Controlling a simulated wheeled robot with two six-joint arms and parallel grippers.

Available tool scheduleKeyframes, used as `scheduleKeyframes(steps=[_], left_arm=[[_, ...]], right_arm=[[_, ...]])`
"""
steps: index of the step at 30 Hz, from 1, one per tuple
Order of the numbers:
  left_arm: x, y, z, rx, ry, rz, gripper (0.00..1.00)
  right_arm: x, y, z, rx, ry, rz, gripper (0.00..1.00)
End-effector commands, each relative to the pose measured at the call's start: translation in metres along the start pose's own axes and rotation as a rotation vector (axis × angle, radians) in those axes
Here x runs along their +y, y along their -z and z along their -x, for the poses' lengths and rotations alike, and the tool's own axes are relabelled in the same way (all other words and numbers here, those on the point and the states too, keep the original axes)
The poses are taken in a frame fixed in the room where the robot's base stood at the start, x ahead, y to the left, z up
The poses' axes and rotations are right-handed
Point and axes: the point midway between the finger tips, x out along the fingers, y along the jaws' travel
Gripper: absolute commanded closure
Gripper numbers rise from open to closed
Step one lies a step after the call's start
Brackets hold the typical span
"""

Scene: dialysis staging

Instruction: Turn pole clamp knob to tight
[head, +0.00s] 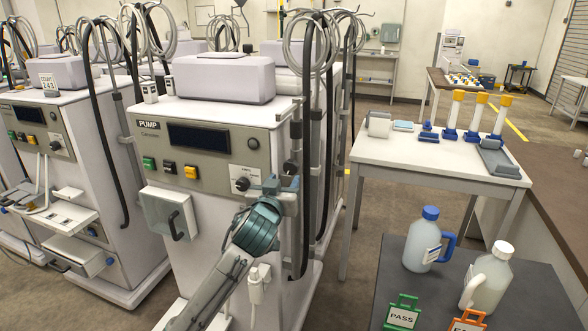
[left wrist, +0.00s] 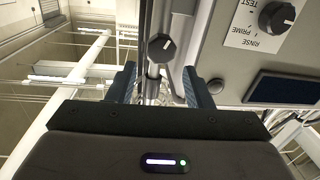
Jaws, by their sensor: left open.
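The pole clamp knob (left wrist: 162,48) is black with a pale pointer line, on the pole beside the machine. In the left wrist view it lies ahead, between the lines of my two fingers, with a gap before it. In the head view the knob (head: 290,169) shows just above my left gripper (head: 281,183). My left gripper, in the wrist view (left wrist: 160,88), is open with blue fingers apart and nothing between them. The knob's tight and loose marks cannot be read. My right gripper is out of view.
The PUMP machine's front panel (head: 210,144) is close beside my gripper, with a selector knob (head: 242,184) marked for test, rinse and prime (left wrist: 277,17). Dark hoses (head: 306,150) hang near the pole. A white table (head: 400,150) stands to the right; bottles are on a dark table (head: 395,262).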

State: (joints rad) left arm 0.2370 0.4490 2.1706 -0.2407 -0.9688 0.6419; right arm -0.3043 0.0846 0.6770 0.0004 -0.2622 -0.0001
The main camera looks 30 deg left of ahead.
Motion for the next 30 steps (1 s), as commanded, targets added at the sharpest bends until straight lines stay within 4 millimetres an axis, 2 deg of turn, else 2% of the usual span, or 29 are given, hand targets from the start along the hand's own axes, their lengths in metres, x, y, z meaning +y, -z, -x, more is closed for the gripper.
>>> scheduleKeyframes(steps=[3,9,13,21,22,27,30], left_arm=[[0.0,0.002,-0.024,-0.001,0.001,0.002,0.54],[0.0,0.001,-0.051,-0.001,0.0,0.002,0.54],[0.0,0.0,-0.059,-0.001,-0.001,0.002,0.54],[0.001,0.0,-0.06,0.0,-0.001,0.002,0.54],[0.0,0.0,-0.06,0.0,-0.001,0.002,0.56],[0.0,0.0,-0.06,0.0,-0.001,0.002,0.86],[0.0,0.0,-0.06,0.0,-0.001,0.001,0.86]], right_arm=[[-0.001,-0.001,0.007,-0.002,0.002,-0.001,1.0],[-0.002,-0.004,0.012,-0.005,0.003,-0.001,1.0],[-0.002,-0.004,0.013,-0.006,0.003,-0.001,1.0],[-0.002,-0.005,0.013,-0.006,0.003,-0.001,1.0],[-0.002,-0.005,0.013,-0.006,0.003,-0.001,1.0],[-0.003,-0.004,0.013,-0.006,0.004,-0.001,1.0],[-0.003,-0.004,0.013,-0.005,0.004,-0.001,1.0]])
